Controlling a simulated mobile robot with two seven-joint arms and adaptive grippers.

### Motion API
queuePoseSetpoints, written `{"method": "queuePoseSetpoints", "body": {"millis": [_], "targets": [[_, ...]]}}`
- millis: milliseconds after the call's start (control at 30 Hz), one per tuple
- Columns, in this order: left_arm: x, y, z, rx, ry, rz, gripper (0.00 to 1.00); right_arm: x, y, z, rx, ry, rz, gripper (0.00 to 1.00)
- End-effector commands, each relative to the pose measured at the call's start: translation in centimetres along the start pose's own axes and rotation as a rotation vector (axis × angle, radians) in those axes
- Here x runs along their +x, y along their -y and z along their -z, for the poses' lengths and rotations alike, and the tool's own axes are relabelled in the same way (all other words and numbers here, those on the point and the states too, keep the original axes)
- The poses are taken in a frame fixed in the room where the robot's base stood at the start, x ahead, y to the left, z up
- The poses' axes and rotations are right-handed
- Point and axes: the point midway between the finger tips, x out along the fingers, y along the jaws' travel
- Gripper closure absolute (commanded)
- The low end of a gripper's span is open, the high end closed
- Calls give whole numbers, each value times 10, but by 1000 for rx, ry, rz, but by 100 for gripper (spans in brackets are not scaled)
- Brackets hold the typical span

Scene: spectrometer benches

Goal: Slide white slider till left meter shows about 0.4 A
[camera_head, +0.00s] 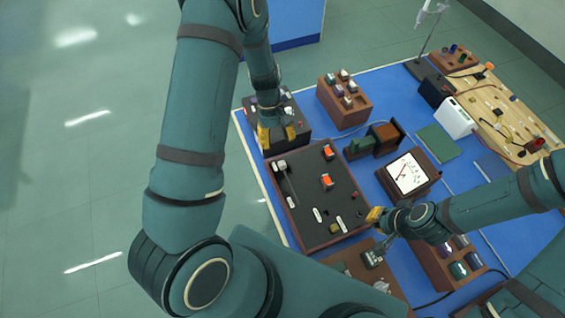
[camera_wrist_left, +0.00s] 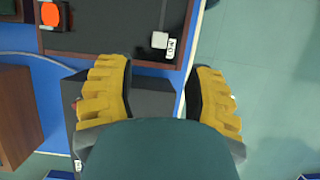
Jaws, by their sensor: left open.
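The white slider (camera_head: 281,166) sits at the far left end of a slot in the dark brown-rimmed board (camera_head: 300,212). It also shows in the left wrist view (camera_wrist_left: 160,40) as a white block beside a small white label. My left gripper (camera_head: 277,134) is open and empty, just beyond the board's far edge, over a black box; in the left wrist view its yellow fingers (camera_wrist_left: 160,92) are spread apart, with the slider ahead of them. A white-faced meter (camera_head: 406,174) stands right of the board; its reading is too small to tell. My right gripper (camera_head: 376,216) is by the board's right edge, fingers partly hidden.
A black box (camera_head: 289,112) lies under my left gripper.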

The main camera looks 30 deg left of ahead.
Motion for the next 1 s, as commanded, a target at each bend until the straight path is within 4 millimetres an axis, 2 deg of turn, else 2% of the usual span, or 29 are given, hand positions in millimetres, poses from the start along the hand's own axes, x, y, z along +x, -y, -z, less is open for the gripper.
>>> {"method": "queuePoseSetpoints", "body": {"millis": [33, 200, 400, 600, 900, 933, 1000], "targets": [[12, 1, 0, -1, 3, 4, 47, 0, 0, 0, 0, 0, 0, 100], [46, 1, 0, -2, 3, 3, 47, 1, -1, 0, 1, 0, 0, 100], [76, 1, 0, -2, 2, 2, 47, 2, -1, 0, 1, 0, 0, 100], [91, 0, 0, -1, -1, 1, 47, 2, -1, 0, 1, 0, 0, 100], [93, 0, 0, -1, -1, 0, 47, 2, -1, 0, 1, 0, 0, 100], [93, 0, 0, -1, -1, 0, 45, 2, -1, 0, 1, 0, 0, 100], [93, 0, 0, -1, -1, 0, 69, 2, -1, 0, 1, 0, 0, 100]]}}
